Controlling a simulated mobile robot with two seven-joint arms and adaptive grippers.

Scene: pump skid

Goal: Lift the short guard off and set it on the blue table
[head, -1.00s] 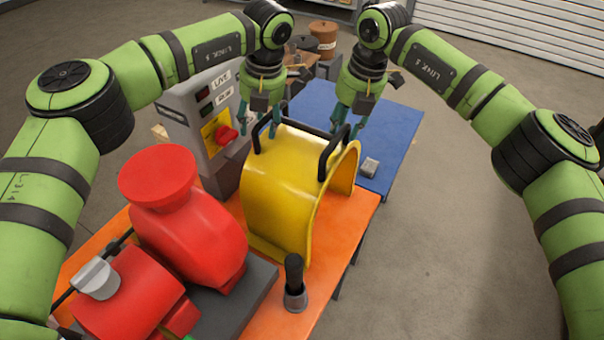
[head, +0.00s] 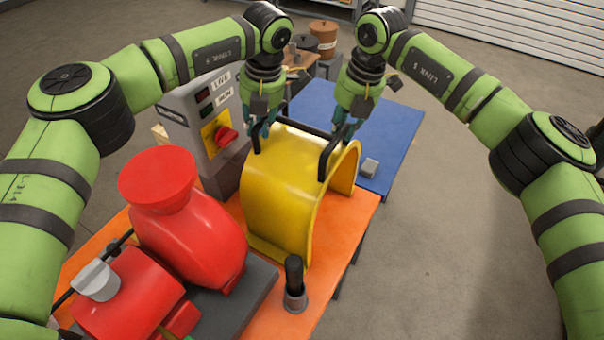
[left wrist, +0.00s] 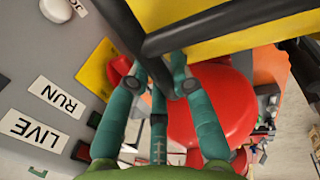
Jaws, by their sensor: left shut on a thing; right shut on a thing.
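The short guard (head: 285,190) is a yellow curved cover with two black handles, standing on the orange bench beside the red pump (head: 190,220). My left gripper (head: 262,132) is shut on the guard's left black handle; the left wrist view shows the teal fingers closed around the dark handle (left wrist: 200,35), with the yellow guard (left wrist: 250,38) above. My right gripper (head: 343,132) is shut on the right black handle (head: 328,158). The blue table (head: 390,125) is behind the guard. The guard's far side is hidden.
A grey control box (head: 200,125) with a red knob stands close left of the guard. A black-handled peg (head: 295,280) stands at the orange bench's (head: 335,245) front.

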